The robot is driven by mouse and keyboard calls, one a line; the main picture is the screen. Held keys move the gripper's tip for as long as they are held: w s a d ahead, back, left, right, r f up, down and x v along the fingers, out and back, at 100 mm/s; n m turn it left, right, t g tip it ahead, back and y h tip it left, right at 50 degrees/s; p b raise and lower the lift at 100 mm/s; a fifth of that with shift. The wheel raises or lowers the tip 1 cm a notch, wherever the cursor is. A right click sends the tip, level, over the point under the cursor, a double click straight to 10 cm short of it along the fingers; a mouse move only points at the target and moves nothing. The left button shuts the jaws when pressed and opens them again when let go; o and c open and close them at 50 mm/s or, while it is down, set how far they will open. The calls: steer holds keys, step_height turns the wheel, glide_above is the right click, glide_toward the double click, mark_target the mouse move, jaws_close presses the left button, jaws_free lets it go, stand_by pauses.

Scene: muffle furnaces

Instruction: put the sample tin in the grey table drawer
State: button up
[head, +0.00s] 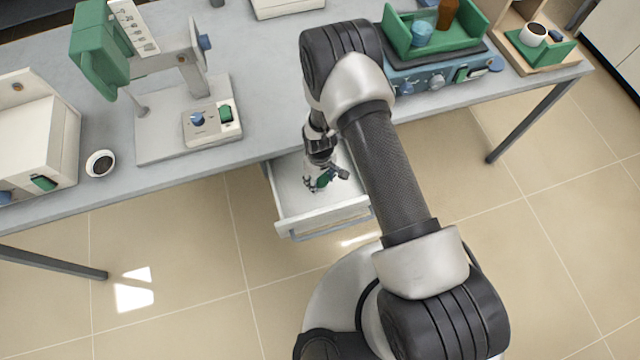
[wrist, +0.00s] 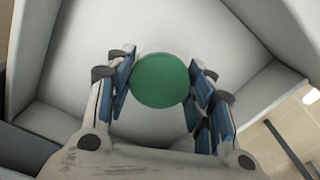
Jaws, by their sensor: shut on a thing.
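The sample tin (wrist: 160,82) shows in the wrist view as a round green top with a pale rim, between the blue finger pads of my gripper (wrist: 158,90). My gripper is shut on it. In the head view my gripper (head: 322,182) is inside the opened grey table drawer (head: 290,222), with a bit of green tin (head: 324,179) at its fingers. The drawer's pale floor and walls surround the gripper in the wrist view. I cannot tell whether the tin touches the drawer floor.
The drawer is pulled out below the grey table (head: 255,120).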

mark_target(320, 184)
steer(key=shift+f+b, duration=0.45)
steer(key=shift+f, duration=1.35)
steer(key=shift+f, duration=0.2)
steer(key=o, duration=1.1)
steer(key=shift+o, duration=0.2)
